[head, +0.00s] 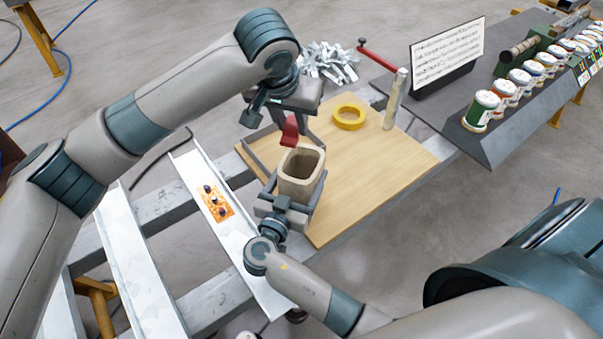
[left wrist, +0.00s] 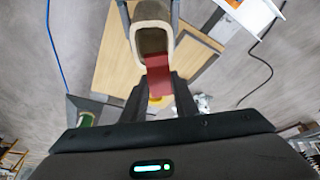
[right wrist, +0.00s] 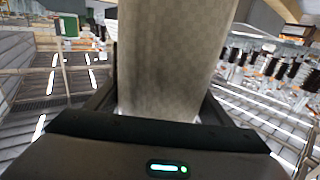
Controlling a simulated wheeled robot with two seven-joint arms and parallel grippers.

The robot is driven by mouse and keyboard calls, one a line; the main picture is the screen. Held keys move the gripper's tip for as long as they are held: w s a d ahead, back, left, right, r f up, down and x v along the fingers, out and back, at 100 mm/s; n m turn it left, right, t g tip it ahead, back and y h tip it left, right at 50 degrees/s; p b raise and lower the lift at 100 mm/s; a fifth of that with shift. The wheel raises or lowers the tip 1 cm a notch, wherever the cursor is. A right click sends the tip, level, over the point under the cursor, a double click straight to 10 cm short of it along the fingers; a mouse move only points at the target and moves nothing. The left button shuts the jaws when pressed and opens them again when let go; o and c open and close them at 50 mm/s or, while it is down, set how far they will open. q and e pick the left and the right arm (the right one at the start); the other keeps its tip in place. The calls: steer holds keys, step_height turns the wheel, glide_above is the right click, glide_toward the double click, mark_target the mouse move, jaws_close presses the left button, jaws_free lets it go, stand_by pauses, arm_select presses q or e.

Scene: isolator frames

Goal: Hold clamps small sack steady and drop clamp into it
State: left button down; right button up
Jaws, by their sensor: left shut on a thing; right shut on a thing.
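The small sack (head: 302,171) is a beige open-topped bag standing upright near the left edge of the wooden board. My right gripper (head: 287,203) is shut on its near side; in the right wrist view the sack (right wrist: 170,60) fills the space between the fingers. My left gripper (head: 296,122) is above and behind the sack, shut on a red clamp (head: 290,131). In the left wrist view the red clamp (left wrist: 158,75) sits between the fingers, its end at the sack's rim (left wrist: 152,28). I cannot tell whether it touches the rim. The sack's bottom is hidden.
A yellow tape roll (head: 349,117) and an upright cylinder (head: 396,98) stand on the wooden board (head: 385,172). A pile of silvery pieces (head: 328,62) lies behind. Several cans (head: 481,110) line the right shelf. The board's right part is clear.

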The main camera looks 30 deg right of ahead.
arm_select(q)
steer(key=shift+f, duration=0.15)
steer(key=shift+f, duration=2.85)
steer(key=c, duration=1.3)
jaws_free()
steer(key=shift+c, duration=0.2)
steer(key=shift+r, duration=0.15)
steer(key=v, duration=1.1)
steer(key=shift+a+r, duration=0.15)
steer(key=shift+r, duration=0.15)
